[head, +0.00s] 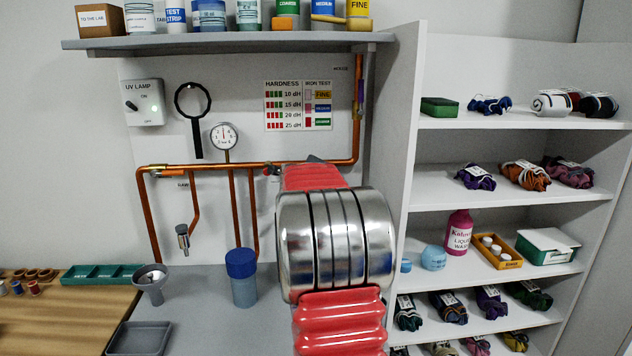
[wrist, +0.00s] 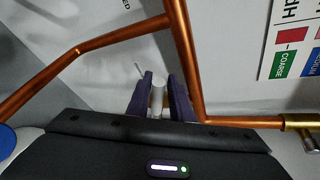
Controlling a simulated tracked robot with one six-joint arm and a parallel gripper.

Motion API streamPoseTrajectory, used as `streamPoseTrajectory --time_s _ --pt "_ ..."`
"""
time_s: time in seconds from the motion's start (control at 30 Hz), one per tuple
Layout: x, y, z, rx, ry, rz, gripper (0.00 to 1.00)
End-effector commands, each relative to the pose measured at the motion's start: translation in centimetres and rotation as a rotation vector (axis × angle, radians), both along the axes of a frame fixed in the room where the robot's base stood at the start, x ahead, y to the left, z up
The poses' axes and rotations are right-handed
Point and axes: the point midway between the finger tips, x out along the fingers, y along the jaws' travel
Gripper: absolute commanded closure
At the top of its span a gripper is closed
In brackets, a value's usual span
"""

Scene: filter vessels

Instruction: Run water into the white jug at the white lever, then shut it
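My gripper (wrist: 163,94) shows in the wrist view as two dark purple fingers, apart, beside a copper pipe. A pale, whitish cylinder (wrist: 157,88) stands between them, nearer the left finger, with a gap to the right one. It may be the white lever; I cannot tell whether the fingers touch it. In the head view my red and silver arm hides my gripper and the spot behind it. I cannot make out a white jug in either view.
Copper pipes (head: 240,165) run along the wall with a gauge (head: 224,136) and a silver spout (head: 183,238). A blue-lidded vessel (head: 242,277) and grey funnel (head: 150,284) stand on the counter. A shelf (head: 230,42) hangs above; a yarn rack (head: 515,124) is at right.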

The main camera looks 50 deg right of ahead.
Motion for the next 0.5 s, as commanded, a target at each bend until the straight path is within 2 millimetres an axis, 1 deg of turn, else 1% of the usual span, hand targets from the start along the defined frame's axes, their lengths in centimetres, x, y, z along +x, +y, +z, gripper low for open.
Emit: streamPoseTrajectory --time_s 0.03,0.5 --pt "-0.3 0.6 0.4 -0.001 -0.001 0.001 0.8" --pt "-3.1 5.4 2.2 0.001 0.0 0.0 0.8"
